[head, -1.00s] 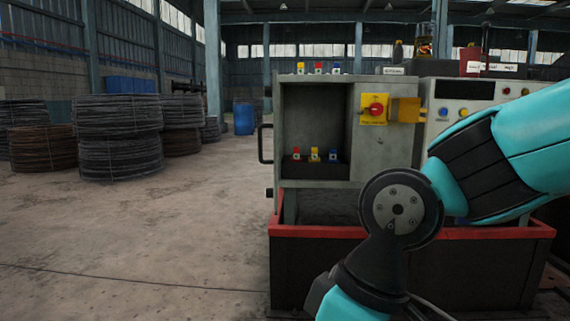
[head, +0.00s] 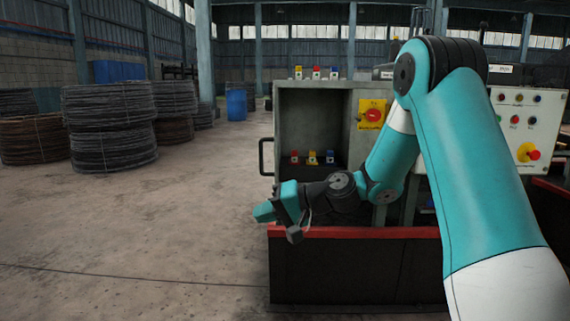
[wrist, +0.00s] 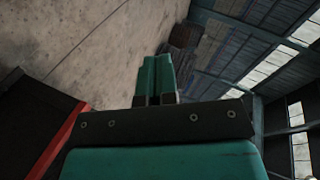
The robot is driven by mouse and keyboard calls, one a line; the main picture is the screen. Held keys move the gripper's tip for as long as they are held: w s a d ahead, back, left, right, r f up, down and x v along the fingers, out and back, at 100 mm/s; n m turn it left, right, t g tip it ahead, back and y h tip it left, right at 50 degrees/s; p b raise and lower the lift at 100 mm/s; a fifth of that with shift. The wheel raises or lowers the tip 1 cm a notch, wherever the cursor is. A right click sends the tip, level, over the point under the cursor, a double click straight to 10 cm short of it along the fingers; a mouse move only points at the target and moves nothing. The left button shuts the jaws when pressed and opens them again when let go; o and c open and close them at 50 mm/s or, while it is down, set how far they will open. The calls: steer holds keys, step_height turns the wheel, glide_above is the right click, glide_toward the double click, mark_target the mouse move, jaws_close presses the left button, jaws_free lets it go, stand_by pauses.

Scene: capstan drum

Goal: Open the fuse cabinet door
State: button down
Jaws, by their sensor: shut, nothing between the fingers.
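The grey fuse cabinet (head: 345,105) stands in the middle of the head view. I cannot make out a door panel across the recess. A black bar handle (head: 262,157) sticks out at the cabinet's left edge. My gripper (head: 262,212) is below that handle, apart from it in the picture, pointing left. In the wrist view my gripper's teal fingers (wrist: 157,78) are together and empty, and no part of the cabinet is clear there.
A dark base with a red rim (head: 345,232) sits below the cabinet. A red knob on a yellow plate (head: 372,115) is right of the recess, partly near my arm. Cable coils (head: 110,125) and a blue barrel (head: 236,104) stand at left. The floor left of the cabinet is clear.

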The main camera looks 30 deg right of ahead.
steer(key=w+d+m+t+h+p, duration=0.25)
steer(key=d+m+t, duration=0.2)
steer(key=d, duration=0.65)
steer(key=w+d+m+t+h+p, duration=0.1)
steer(key=d+m+t+h, duration=0.4)
steer(key=d, duration=0.6)
steer(key=w+a+y, duration=0.1)
steer(key=w+a, duration=0.2)
steer(key=w, duration=0.2)
steer(key=w+a+g+y, duration=0.1)
steer(key=w+a, duration=0.2)
steer(key=w, duration=0.3)
steer(key=shift+a+f+m, duration=0.15)
steer(key=shift+a+m, duration=0.2)
steer(key=shift+w, duration=0.1)
